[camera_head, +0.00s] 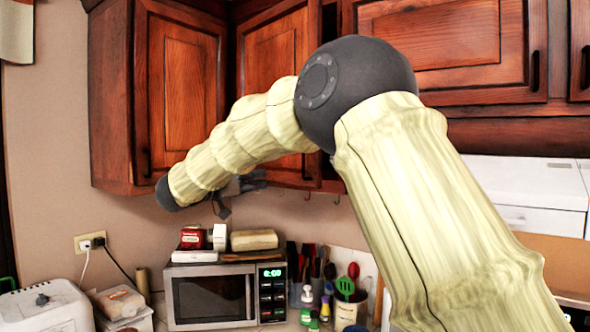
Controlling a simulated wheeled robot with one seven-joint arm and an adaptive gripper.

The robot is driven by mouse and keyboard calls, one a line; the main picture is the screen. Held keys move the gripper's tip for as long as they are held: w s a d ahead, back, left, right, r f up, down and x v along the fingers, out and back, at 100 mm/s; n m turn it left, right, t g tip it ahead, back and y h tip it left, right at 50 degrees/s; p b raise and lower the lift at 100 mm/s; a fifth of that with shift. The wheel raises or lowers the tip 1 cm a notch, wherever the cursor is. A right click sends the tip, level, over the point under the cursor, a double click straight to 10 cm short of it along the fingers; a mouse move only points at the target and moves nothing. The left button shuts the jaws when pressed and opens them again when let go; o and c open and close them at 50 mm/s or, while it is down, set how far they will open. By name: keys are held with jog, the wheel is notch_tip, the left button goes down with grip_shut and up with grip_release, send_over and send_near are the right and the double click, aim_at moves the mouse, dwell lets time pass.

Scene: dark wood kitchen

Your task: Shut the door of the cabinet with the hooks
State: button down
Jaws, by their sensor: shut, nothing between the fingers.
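The upper wooden cabinet with small hooks (308,196) under its bottom edge is in the upper middle of the head view. Its reddish-brown door (268,55) is partly hidden behind my arm. A dark strip shows at the door's right side, but I cannot tell how far the door stands open. My gripper (236,196) is dark, shut and empty. It is just below the cabinet's bottom edge, left of the hooks, above the items on the microwave. My arm partly hides it, and I cannot tell whether it touches the cabinet.
Another cabinet door (180,90) is at left, and one (440,45) at right. Below stand a microwave (212,297) with packages on top, utensils in holders (346,312), and a white appliance (45,308). A white range hood (535,190) is at right.

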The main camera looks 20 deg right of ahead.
notch_tip(320, 180, up, 4)
jog(key=s+g, duration=0.1)
jog(key=p, duration=0.7)
send_near(303, 163)
jog(key=shift+m, duration=0.4)
jog(key=x, duration=0.5)
jog(key=shift+w+d+r, duration=0.15)
jog(key=shift+d, duration=0.1)
jog(key=shift+w+d+f+p, duration=0.2)
jog(key=shift+w+d+p, duration=0.15)
jog(key=shift+d, duration=0.35)
